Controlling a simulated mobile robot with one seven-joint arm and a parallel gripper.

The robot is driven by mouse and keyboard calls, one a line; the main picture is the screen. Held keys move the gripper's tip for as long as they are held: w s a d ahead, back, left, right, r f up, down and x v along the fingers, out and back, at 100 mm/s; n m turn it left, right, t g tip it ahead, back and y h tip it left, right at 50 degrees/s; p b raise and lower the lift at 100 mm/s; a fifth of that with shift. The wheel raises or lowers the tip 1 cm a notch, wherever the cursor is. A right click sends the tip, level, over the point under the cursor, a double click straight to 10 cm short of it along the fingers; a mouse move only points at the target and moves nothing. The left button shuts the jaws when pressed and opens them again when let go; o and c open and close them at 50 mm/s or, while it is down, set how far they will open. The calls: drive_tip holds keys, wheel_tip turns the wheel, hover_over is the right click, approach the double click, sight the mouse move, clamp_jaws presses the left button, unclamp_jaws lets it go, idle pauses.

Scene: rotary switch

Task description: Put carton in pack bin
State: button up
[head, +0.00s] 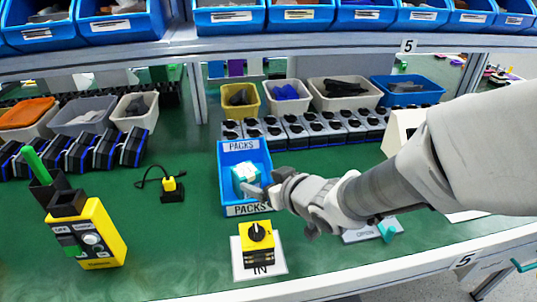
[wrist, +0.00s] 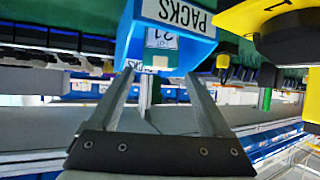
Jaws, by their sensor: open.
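The carton (head: 245,175), a small teal and white box, sits inside the blue pack bin (head: 228,203) labelled PACKS in the head view. In the wrist view part of the carton (wrist: 161,39) shows with a printed label, framed by the blue bin (wrist: 195,50). My gripper (head: 256,190) is at the bin, close to the carton at its lower right. In the wrist view my gripper (wrist: 159,80) has its two fingers apart with nothing held between them. Whether a fingertip touches the carton, I cannot tell.
A yellow rotary switch (head: 257,238) stands on a white sheet in front of the bin. A yellow control box (head: 98,236) is at the left, and a small yellow plug (head: 170,184) lies between. Switch units (head: 305,125) line up behind the bin.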

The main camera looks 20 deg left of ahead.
drive_tip(key=d+r+m+t+h, duration=0.1)
drive_tip(key=d+r+m+h, duration=0.25)
drive_tip(key=d, duration=0.75)
drive_tip(key=d+r+m+t+h, duration=0.1)
drive_tip(key=d+r+m+h, duration=0.25)
drive_tip(key=d, duration=0.85)
drive_tip(key=s+d+r+m+g+h, duration=0.1)
drive_tip(key=s+d+g, duration=0.1)
drive_tip(key=s+d, duration=0.2)
drive_tip(key=s+d+r+m+g+h, duration=0.1)
drive_tip(key=s+d, duration=0.3)
drive_tip(key=s, duration=0.6)
drive_tip(key=shift+s+m+g+p, duration=0.4)
drive_tip(key=shift+m+g, duration=0.1)
drive_tip(key=shift+m, duration=0.1)
drive_tip(key=shift+r, duration=0.1)
wheel_tip(320, 180, up, 18)
drive_tip(key=p, duration=1.8)
drive_tip(key=shift+r, duration=0.2)
